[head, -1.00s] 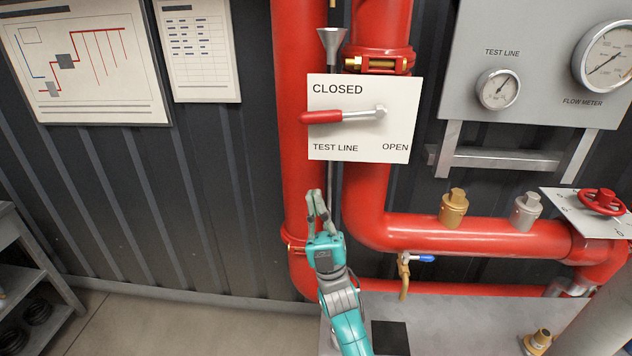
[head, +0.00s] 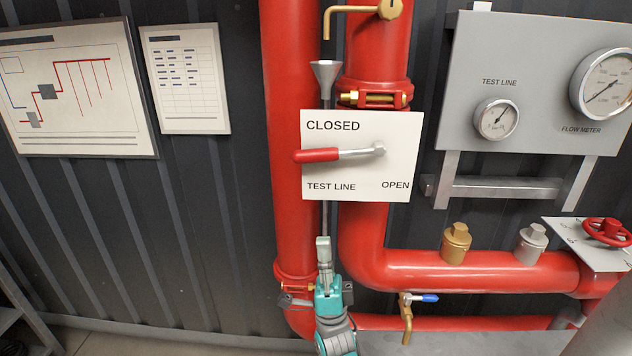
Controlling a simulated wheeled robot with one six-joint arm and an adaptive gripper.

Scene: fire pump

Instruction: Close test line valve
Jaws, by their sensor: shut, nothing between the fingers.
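The test line valve's red lever handle (head: 317,155) lies about level in front of a white plate (head: 356,186), its grip pointing left from the pivot at the right. The plate reads CLOSED at upper left, TEST LINE at lower left and OPEN at lower right. My gripper (head: 323,241) is below the plate, in front of the pipes, pointing up with its fingers together. It is shut and empty, apart from the lever.
Red pipes (head: 293,95) run behind and beside the plate. A small brass tap with a blue lever (head: 430,298) is right of my gripper. A gauge panel (head: 473,70) and a red handwheel (head: 607,232) are at the right.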

